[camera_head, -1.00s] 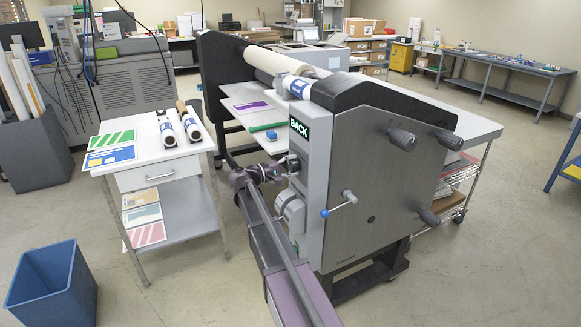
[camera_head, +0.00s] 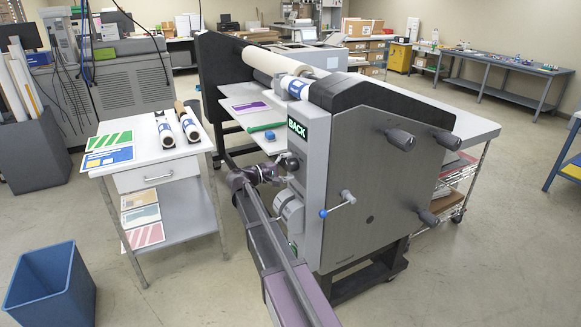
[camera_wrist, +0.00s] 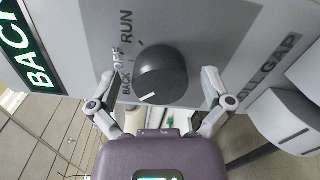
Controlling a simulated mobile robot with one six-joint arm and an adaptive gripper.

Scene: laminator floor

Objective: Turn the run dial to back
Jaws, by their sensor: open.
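The run dial is a round dark knob (camera_wrist: 162,74) on the grey control panel, with BACK, OFF and RUN printed beside it in the wrist view. Its white pointer mark lies on the side by the word BACK. In the head view the dial (camera_head: 290,163) shows on the laminator's near end, under a green sign (camera_head: 297,128) reading BACK. My gripper (camera_wrist: 159,80) is open, one finger on each side of the dial with gaps between; it holds nothing. In the head view my gripper (camera_head: 277,172) is just left of the dial.
A grey roll-gap unit (camera_head: 289,208) sits below the dial, and a blue-tipped crank (camera_head: 338,204) sticks out of the end plate. A white side table (camera_head: 130,146) with prints and rolls stands left. A blue bin (camera_head: 52,285) is on the floor.

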